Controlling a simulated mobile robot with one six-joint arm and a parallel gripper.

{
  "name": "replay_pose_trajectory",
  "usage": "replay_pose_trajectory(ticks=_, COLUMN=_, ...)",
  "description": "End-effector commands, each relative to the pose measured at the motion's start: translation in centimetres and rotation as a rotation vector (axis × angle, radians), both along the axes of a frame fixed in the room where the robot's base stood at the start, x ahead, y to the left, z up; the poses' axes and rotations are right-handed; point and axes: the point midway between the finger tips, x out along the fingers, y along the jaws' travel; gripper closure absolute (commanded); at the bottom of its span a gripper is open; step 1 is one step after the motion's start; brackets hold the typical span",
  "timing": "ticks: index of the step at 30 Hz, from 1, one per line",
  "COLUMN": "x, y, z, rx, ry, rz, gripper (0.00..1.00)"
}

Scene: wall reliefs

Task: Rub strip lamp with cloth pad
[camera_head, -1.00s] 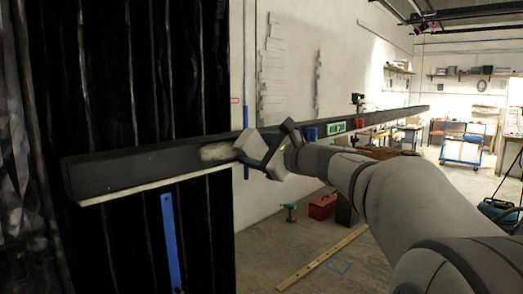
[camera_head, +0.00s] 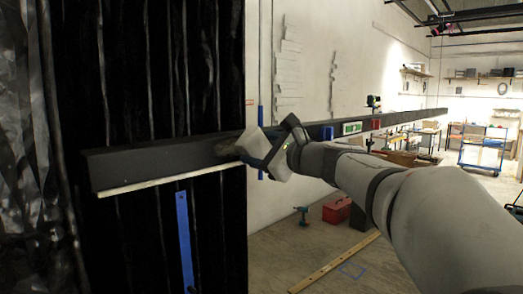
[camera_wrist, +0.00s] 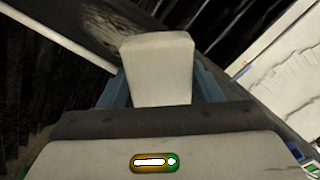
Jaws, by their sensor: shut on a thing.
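A long dark beam runs along the wall, with a thin pale strip under its front edge, which looks like the strip lamp (camera_head: 165,182). The strip also shows as a bright line in the wrist view (camera_wrist: 55,38). My gripper (camera_head: 250,150) is at the beam's front face, right of its near end. In the wrist view, a pale block (camera_wrist: 157,68) sits between the blue fingers. Whether the pad touches the beam or the strip, I cannot tell.
A blue upright bar (camera_head: 184,240) hangs below the beam against black curtain. Small coloured items (camera_head: 352,127) sit along the beam farther right. A red toolbox (camera_head: 337,210), a drill (camera_head: 302,215) and a wooden plank (camera_head: 335,264) lie on the floor.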

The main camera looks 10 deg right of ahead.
Motion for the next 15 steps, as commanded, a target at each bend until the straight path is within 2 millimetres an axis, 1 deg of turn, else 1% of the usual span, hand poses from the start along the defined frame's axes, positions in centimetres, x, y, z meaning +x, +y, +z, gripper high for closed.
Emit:
replay_pose_trajectory(ticks=9, x=-1.4, y=2.3, z=-0.1, rx=0.000, ry=-0.002, rz=0.003, gripper=0.60)
replay_pose_trajectory(ticks=15, x=-1.7, y=2.8, z=0.0, rx=0.000, ry=-0.001, rz=0.001, gripper=0.60)
